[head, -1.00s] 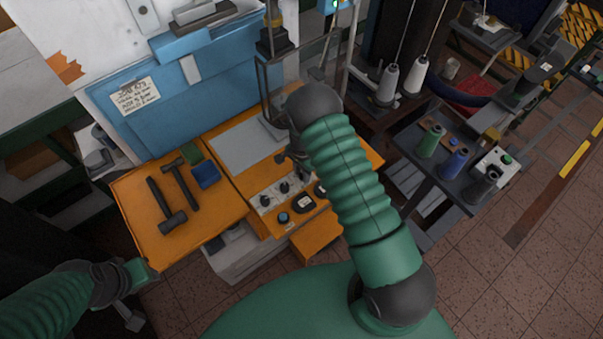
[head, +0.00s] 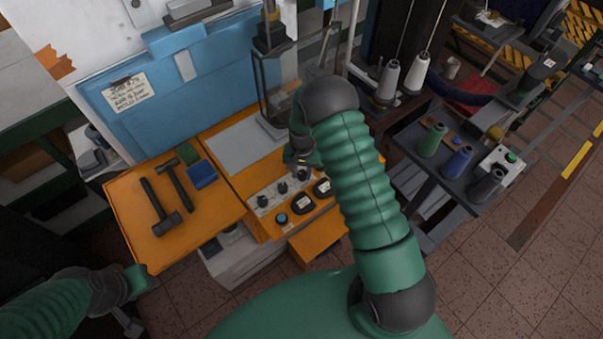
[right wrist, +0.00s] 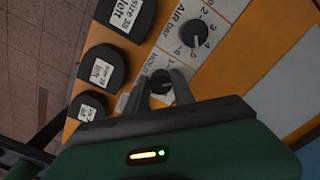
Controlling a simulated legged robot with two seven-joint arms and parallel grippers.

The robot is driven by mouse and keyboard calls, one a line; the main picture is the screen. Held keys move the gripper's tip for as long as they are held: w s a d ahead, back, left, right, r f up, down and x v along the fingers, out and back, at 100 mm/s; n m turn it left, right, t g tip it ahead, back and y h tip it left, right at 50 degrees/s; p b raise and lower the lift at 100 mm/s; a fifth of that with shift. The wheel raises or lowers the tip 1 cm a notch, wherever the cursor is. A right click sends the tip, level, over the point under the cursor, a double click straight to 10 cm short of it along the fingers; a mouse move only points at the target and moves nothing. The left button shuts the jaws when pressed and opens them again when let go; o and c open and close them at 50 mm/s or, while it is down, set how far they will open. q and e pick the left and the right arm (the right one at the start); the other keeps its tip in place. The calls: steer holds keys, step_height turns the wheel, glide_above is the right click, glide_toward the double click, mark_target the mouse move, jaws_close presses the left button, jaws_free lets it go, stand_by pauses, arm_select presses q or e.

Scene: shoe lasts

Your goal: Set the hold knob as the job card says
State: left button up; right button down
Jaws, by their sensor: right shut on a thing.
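The hold knob (right wrist: 160,83) is a small dark knob beside a "HOLD" label on a white strip, in the right wrist view. My right gripper (right wrist: 163,88) has its two fingers on either side of it, shut on it. In the head view my right gripper (head: 303,165) is over the far right end of the knob panel (head: 272,197); the hold knob is not clear there. The job card (head: 126,92) is on the blue panel, its writing too small to read surely. My left gripper (head: 130,310) is at lower left, away from the panel; its fingers are unclear.
The air bar knob (right wrist: 194,41) with a numbered scale is close to the hold knob. Dark rounded pieces (right wrist: 102,70) with white size labels stand beside the strip. Two hammers (head: 160,208) and a blue block (head: 203,175) lie on the orange tabletop (head: 130,200). Thread spools (head: 456,163) stand at right.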

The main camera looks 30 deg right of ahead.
mark_target(302, 173)
steer(key=shift+w+d+r, duration=0.15)
steer(key=shift+w+r, duration=0.1)
steer(key=shift+w, duration=0.1)
steer(key=c, duration=1.3)
jaws_free()
steer(key=shift+o, duration=1.2)
steer(key=shift+s+f, duration=0.1)
steer(key=shift+f, duration=0.1)
steer(key=shift+s, duration=0.1)
step_height(302, 173, up, 17)
steer(key=b, duration=0.2)
steer(key=shift+b, duration=0.3)
steer(key=shift+f, duration=0.15)
